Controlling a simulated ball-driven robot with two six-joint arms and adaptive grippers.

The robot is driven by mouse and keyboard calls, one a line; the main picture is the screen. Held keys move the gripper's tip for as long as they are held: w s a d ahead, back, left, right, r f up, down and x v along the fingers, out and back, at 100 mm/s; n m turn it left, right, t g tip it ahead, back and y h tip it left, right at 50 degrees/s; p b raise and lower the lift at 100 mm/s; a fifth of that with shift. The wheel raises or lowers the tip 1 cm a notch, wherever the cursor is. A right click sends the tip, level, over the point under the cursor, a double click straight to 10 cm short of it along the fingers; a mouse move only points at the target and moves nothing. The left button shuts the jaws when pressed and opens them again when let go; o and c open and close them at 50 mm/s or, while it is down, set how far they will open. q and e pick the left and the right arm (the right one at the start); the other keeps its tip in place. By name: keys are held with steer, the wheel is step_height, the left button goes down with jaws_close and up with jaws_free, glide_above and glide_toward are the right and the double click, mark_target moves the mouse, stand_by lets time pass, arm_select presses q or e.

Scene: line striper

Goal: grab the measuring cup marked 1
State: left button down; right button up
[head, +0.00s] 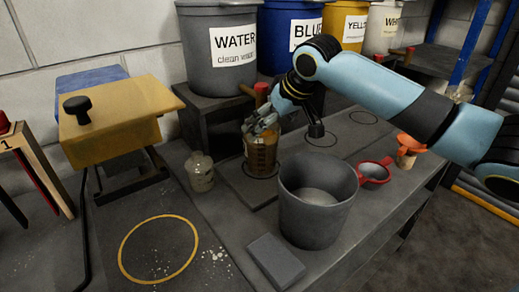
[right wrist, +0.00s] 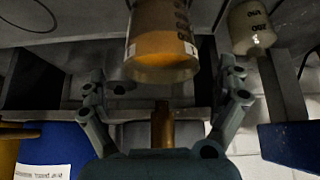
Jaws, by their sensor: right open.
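A see-through measuring cup (head: 261,158) with an amber tint and dark scale marks stands upright on the bench, inside a drawn ring. I cannot read a 1 on it. In the right wrist view the cup (right wrist: 162,45) appears upside down, beyond and between the two spread fingers. My right gripper (head: 260,126) is open at the cup's top, in front of the water bucket; I cannot tell whether it touches the cup. The fingers also show in the right wrist view (right wrist: 165,92). My left gripper is not in view.
A grey bucket (head: 316,205), a red-rimmed scoop (head: 374,172) and a grey block (head: 276,260) are nearer or to the right. A water bucket (head: 222,78) with a tap stands behind. The yellow floor ring (head: 126,237) is empty.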

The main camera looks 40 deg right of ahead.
mark_target(264, 134)
steer(key=x, duration=0.5)
steer(key=shift+w+f+p, duration=0.15)
steer(key=shift+f+p, duration=0.05)
steer(key=shift+p, duration=0.15)
steer(key=c, duration=1.3)
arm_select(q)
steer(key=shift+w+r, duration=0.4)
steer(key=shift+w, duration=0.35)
arm_select(e)
steer(key=shift+w+r, duration=0.1)
steer(key=shift+c, duration=0.3)
